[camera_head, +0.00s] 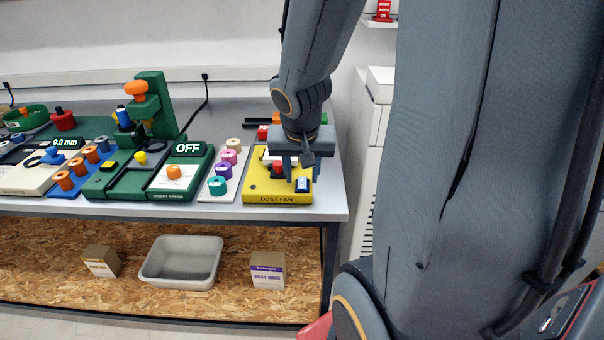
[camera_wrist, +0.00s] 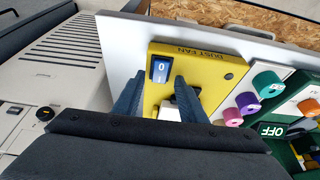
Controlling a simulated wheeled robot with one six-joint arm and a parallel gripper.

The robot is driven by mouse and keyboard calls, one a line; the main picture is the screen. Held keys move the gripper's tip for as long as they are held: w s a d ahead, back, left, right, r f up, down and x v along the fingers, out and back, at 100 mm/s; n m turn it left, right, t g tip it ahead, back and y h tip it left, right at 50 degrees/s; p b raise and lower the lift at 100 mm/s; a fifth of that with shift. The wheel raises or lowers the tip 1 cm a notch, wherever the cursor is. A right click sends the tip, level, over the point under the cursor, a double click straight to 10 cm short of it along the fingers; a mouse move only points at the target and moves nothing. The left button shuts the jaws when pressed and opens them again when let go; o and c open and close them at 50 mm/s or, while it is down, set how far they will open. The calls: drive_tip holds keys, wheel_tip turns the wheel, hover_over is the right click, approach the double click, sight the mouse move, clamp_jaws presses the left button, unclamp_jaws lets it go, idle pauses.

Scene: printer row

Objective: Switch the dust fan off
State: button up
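The yellow dust fan panel (camera_head: 256,187) lies at the right end of the bench in the head view, and its yellow face (camera_wrist: 210,67) fills the middle of the wrist view. Its dark blue rocker switch (camera_wrist: 160,69) shows a white 0; the switch (camera_head: 302,185) is near the panel's front right corner in the head view. I cannot tell which way it is pressed. My gripper (camera_wrist: 160,82) is open, its two fingers apart, pointing down over the panel with the switch just beyond the tips. No contact shows. A white part of the panel is partly hidden between the fingers.
A strip of coloured knobs (camera_head: 217,186) stands just left of the panel, then a green unit reading OFF (camera_head: 188,148). The bench's right edge is close by. A grey bin (camera_head: 182,262) and small boxes (camera_head: 267,270) sit on the lower shelf.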

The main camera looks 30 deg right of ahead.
drive_tip(key=p+v, duration=0.1)
drive_tip(key=v, duration=0.6)
drive_tip(key=shift+s+r, duration=0.2)
drive_tip(key=shift+r, duration=0.15)
drive_tip(key=shift+a, duration=0.15)
idle(0.3)
drive_tip(key=s+a+f+n+g+y, duration=0.2)
drive_tip(key=s+a+f+n, duration=0.3)
drive_tip(key=a+f, duration=0.3)
drive_tip(key=a+n+g, duration=0.1)
drive_tip(key=a, duration=0.2)
drive_tip(key=shift+s+f+n, duration=0.15)
drive_tip(key=shift+s+n, duration=0.05)
drive_tip(key=shift+n, duration=0.2)
drive_tip(key=shift+a, duration=0.1)
